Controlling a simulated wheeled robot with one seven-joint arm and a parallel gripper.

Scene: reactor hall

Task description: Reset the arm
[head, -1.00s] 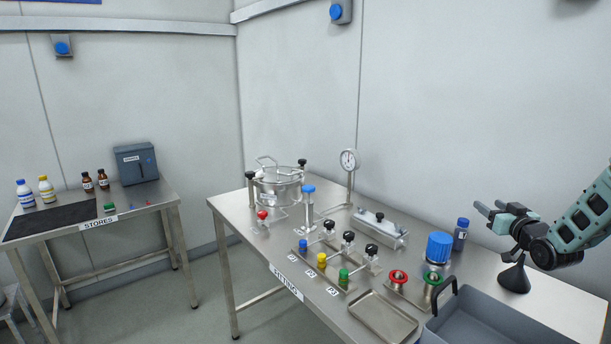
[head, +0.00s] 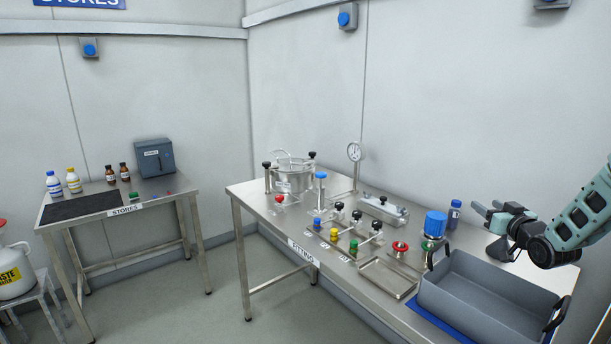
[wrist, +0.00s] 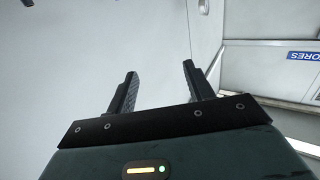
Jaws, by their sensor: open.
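My gripper (head: 487,213) is at the right of the head view, above the back right of the fittings table (head: 262,208). Its fingers point left and are apart, with nothing between them. In the wrist view the two fingers (wrist: 160,85) are also spread and empty, with the pale wall beyond. My arm reaches in from the right edge. A blue-capped dark bottle (head: 454,215) stands on the table just left of the fingers, apart from them.
The table carries a lidded steel vessel (head: 291,178), a gauge (head: 354,153), coloured valves (head: 335,234), a blue-topped part (head: 435,224), a shallow tray (head: 388,278) and a grey tub (head: 480,300). The stores table (head: 88,219) stands left. Floor between tables is clear.

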